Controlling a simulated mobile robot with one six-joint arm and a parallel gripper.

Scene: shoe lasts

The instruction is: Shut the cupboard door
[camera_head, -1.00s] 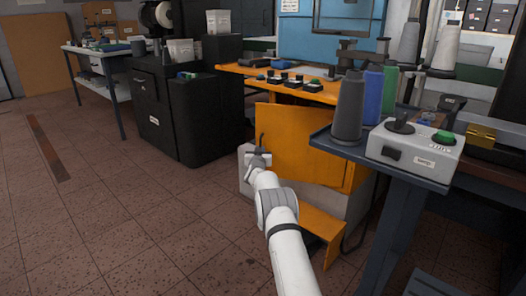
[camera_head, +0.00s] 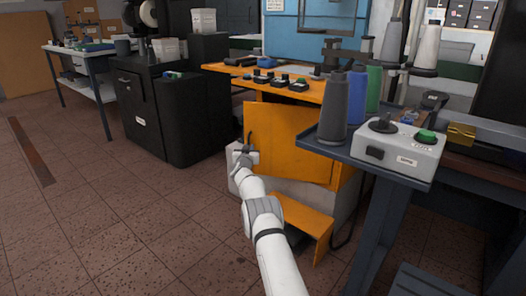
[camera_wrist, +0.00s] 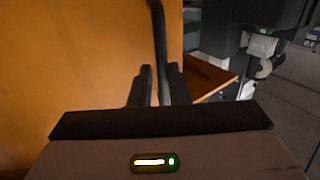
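The orange cupboard door (camera_head: 290,145) is low on the orange machine bench and looks ajar, though its exact angle is hard to tell. Its thin dark handle (camera_head: 250,139) is near the door's left edge. My gripper (camera_head: 245,152) is at this handle. In the wrist view the handle (camera_wrist: 158,45) comes down between the two dark fingers of my gripper (camera_wrist: 160,88), which sit close on both sides of it. The orange door face (camera_wrist: 75,60) fills the left of that view. The handle's lower end is hidden between the fingers.
A grey-blue side table (camera_head: 365,163) with thread cones and a control box (camera_head: 398,150) stands close on the right. A black cabinet (camera_head: 185,120) stands at left. The tiled floor at front left is clear.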

